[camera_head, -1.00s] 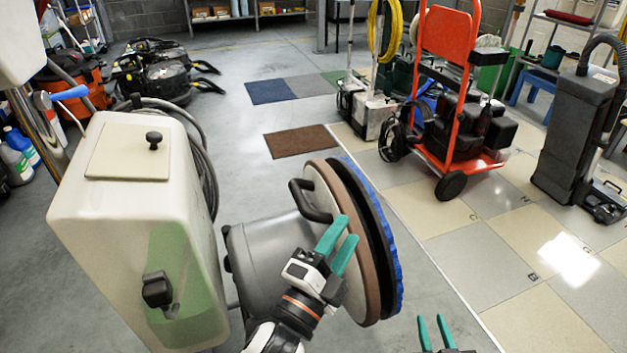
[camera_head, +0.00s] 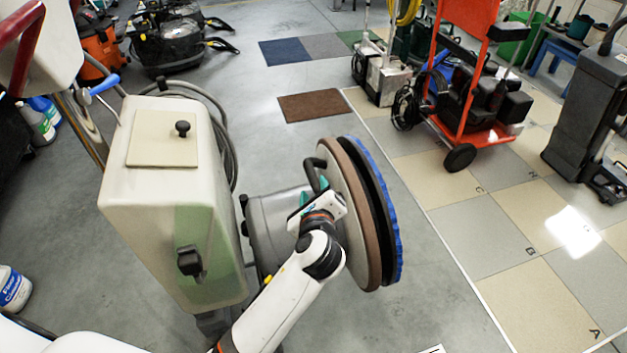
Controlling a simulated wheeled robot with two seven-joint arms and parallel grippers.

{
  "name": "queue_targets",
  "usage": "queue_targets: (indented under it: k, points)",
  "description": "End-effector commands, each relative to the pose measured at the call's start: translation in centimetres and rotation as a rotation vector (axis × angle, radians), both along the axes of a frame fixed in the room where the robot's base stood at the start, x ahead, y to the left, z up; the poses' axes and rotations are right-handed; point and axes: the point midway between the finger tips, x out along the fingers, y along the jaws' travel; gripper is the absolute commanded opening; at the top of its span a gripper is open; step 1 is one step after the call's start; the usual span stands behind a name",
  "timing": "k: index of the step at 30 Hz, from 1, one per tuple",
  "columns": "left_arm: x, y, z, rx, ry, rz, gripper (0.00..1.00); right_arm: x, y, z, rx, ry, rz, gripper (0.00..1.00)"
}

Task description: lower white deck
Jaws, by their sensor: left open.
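The white deck (camera_head: 341,200) is a round plate tipped up on edge, its pale face toward the left. It has a brown rim, a black layer and a blue pad (camera_head: 389,210) on its right side. A black curved handle (camera_head: 312,173) stands out from its pale face. A grey motor housing (camera_head: 268,228) joins it to the cream machine body (camera_head: 165,215). My left gripper (camera_head: 313,190) is open, its teal fingers just below the handle and partly hidden by its own white wrist. I cannot tell whether it touches the handle. My right gripper is out of view.
An orange hand truck (camera_head: 464,90) with black gear and a dark upright machine (camera_head: 585,120) stand at the right. A brown mat (camera_head: 312,105) lies behind the deck. A white bottle (camera_head: 12,288) is at the far left. The tiled floor right of the deck is clear.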

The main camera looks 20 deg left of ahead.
Motion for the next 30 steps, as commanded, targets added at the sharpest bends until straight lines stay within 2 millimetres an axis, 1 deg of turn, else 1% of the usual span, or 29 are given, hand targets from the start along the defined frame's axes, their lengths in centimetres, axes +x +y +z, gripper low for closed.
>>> queue_targets:
  k: [1,3,9,14,21,23,24,29,30]
  points:
    - [1.0,0.4,-0.5,0.003,-0.001,0.002,0.43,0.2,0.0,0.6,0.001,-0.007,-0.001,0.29]
    - [2.2,0.8,-0.9,0.002,-0.002,0.0,0.43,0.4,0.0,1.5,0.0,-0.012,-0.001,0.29]
    - [4.4,1.6,-1.6,0.0,-0.001,-0.001,0.43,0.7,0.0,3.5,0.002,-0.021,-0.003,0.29]
    - [5.1,1.8,-1.7,-0.001,-0.001,0.0,0.43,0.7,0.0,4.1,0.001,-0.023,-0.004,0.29]
    - [5.1,1.8,-1.7,-0.001,0.0,-0.001,0.43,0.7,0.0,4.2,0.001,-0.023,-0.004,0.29]
    - [5.1,1.8,-1.7,-0.001,0.0,-0.001,0.35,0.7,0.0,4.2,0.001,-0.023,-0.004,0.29]
    - [5.1,1.8,-1.7,-0.001,0.0,-0.001,0.28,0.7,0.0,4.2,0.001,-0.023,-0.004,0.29]
    - [5.1,1.8,-1.7,-0.001,0.0,-0.001,0.02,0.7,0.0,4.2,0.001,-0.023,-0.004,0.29]
    - [5.1,1.8,-1.7,-0.001,0.0,-0.001,0.0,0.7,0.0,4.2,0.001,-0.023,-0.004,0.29]
